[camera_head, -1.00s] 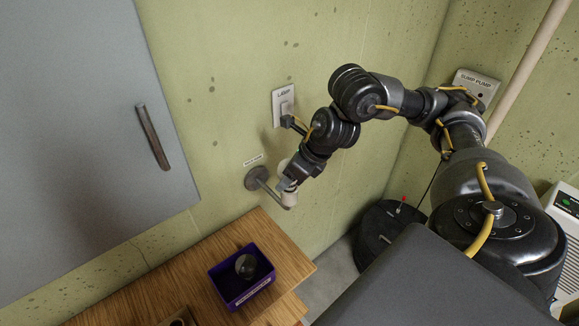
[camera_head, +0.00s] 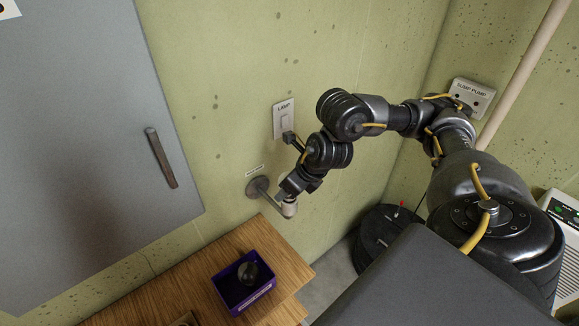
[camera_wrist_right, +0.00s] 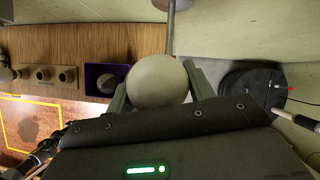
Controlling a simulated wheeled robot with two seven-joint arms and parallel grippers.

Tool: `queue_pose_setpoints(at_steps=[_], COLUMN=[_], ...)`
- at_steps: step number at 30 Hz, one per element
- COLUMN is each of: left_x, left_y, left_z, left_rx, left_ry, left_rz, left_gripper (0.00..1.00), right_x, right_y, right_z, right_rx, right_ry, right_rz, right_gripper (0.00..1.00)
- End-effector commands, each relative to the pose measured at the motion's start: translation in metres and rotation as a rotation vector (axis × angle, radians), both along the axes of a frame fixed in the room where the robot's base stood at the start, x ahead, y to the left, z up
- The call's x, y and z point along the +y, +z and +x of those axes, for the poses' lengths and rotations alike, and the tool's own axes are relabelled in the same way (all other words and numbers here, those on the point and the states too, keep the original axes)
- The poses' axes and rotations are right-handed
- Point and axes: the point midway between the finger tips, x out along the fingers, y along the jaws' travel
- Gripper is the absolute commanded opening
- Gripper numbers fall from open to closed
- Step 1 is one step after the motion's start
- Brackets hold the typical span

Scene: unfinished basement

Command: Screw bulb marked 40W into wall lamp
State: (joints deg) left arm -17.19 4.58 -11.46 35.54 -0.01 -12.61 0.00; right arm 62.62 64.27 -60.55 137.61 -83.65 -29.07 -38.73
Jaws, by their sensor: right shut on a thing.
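The wall lamp is a round metal base (camera_head: 258,187) on the green wall, with a short arm ending in a pale socket (camera_head: 290,209). My right gripper (camera_head: 289,191) is at the socket, angled down from the upper right. In the right wrist view it is shut on a round white bulb (camera_wrist_right: 158,82), with one finger on each side. The lamp's metal arm (camera_wrist_right: 171,22) shows just beyond the bulb. No 40W mark is readable, and the bulb's base and its contact with the socket are hidden. My left gripper is not seen in the head view.
A purple bin (camera_head: 262,289) with a dark bulb (camera_head: 248,271) stands on the wooden bench (camera_head: 215,256) below the lamp. A LAMP switch plate (camera_head: 284,117) is above it.

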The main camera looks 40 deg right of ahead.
Motion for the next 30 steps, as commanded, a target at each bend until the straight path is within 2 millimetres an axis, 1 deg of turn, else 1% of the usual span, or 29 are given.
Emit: queue_pose_setpoints(at_steps=[1,9,24,30], left_x=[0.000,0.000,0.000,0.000], left_y=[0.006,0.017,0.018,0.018], left_z=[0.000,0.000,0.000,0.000], left_rx=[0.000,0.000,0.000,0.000], left_ry=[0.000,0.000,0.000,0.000], left_rz=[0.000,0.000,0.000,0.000], left_gripper=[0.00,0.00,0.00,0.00], right_x=[0.000,0.000,0.001,0.001], right_y=[0.005,0.004,0.002,0.004], right_z=[0.001,0.002,0.002,0.003], right_rx=[-0.005,-0.007,-0.008,-0.011], right_ry=[-0.010,-0.095,-0.124,-0.211], right_rz=[0.001,0.001,0.002,-0.001], right_gripper=[0.31,0.31,0.31,0.31])
